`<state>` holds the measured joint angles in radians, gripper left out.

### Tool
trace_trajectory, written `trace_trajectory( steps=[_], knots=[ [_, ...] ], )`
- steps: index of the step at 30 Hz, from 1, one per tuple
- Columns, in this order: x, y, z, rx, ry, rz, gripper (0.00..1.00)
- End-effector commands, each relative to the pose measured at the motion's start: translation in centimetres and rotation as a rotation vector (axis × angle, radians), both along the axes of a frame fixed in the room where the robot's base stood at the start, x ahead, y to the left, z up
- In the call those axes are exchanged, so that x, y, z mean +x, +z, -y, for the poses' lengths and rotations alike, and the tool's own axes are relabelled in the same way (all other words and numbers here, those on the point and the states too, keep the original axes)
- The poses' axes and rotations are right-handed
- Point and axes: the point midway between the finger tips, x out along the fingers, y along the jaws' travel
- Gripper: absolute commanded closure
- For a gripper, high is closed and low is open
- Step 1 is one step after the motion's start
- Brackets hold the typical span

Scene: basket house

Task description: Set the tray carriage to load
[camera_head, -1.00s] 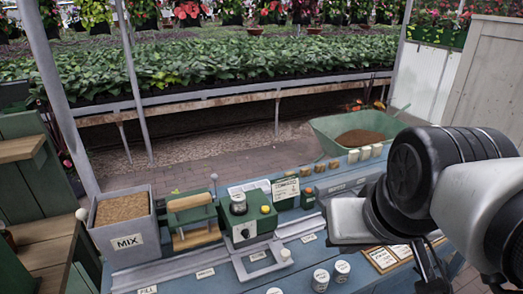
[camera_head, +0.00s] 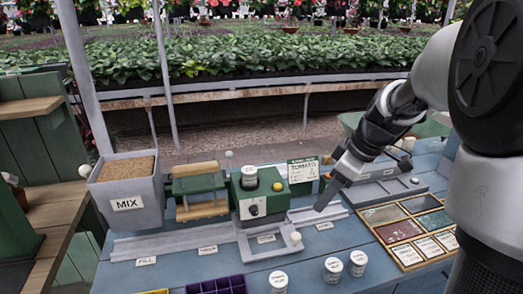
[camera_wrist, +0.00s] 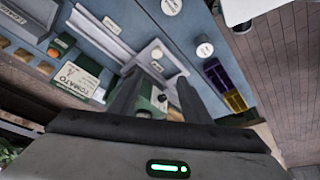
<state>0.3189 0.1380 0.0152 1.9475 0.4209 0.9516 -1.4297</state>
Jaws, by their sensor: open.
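The tray carriage (camera_head: 243,243) is a grey open frame with a white ball knob (camera_head: 296,237) on its right side. It sits on the long grey rail (camera_head: 185,241), in front of the green machine (camera_head: 257,200), around a small label too blurred to read. A label reading FILL (camera_head: 146,261) is at the rail's left end, and another small unreadable label (camera_head: 324,226) is right of the carriage. My gripper (camera_head: 322,207) is open and empty, above the rail's right part, right of the knob and apart from it. In the wrist view, my gripper's fingers (camera_wrist: 157,97) point toward the knob (camera_wrist: 157,53).
A grey MIX bin (camera_head: 127,203) and a roller unit (camera_head: 195,190) stand behind the rail at left. A TOMATO card (camera_head: 303,170) stands behind my gripper. White-lidded pots (camera_head: 333,270) and a purple tray (camera_head: 216,285) lie in front. A sectioned wooden tray (camera_head: 405,228) is at right.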

Motion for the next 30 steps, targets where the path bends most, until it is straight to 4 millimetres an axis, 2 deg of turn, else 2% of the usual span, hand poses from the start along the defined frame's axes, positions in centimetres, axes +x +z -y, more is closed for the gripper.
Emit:
trace_trajectory(
  steps=[1,8,14,24,30],
  knots=[
    [0.7,-1.5,0.5,0.01,0.026,-0.004,0.56],
    [1.9,-3.3,0.7,0.026,0.088,0.005,0.56],
    [2.4,-6.4,-0.4,0.025,0.09,0.002,0.56],
    [4.0,-13.3,-2.7,0.024,0.089,0.002,0.56],
    [4.8,-16.7,-3.9,0.023,0.088,0.003,0.56]
  ],
)
